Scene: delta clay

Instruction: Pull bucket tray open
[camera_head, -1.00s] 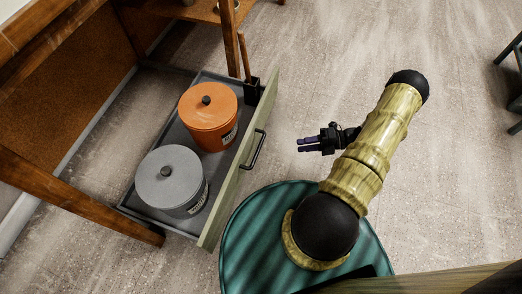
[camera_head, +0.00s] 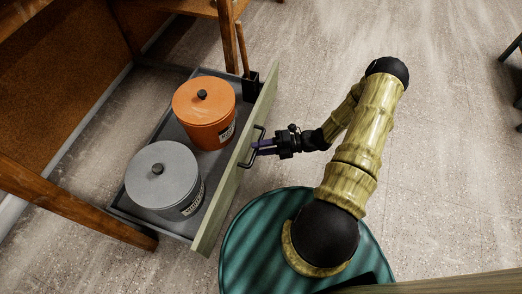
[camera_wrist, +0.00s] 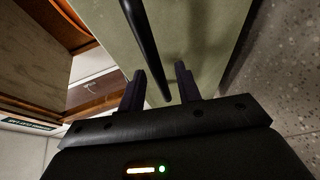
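The bucket tray (camera_head: 150,222) is a grey drawer-like tray with a pale green front panel (camera_head: 236,158), standing out from under a wooden table. It holds an orange lidded bucket (camera_head: 206,112) and a grey lidded bucket (camera_head: 163,180). A black bar handle (camera_head: 247,160) is on the front panel. My gripper (camera_head: 260,147) is at the handle, pointing left toward the panel.
A wooden table leg (camera_head: 80,212) stands at the near left of the tray, and another (camera_head: 228,35) stands by its far end. A small black holder (camera_head: 250,85) sits in the tray's far corner. The speckled floor (camera_head: 420,150) to the right is mostly clear.

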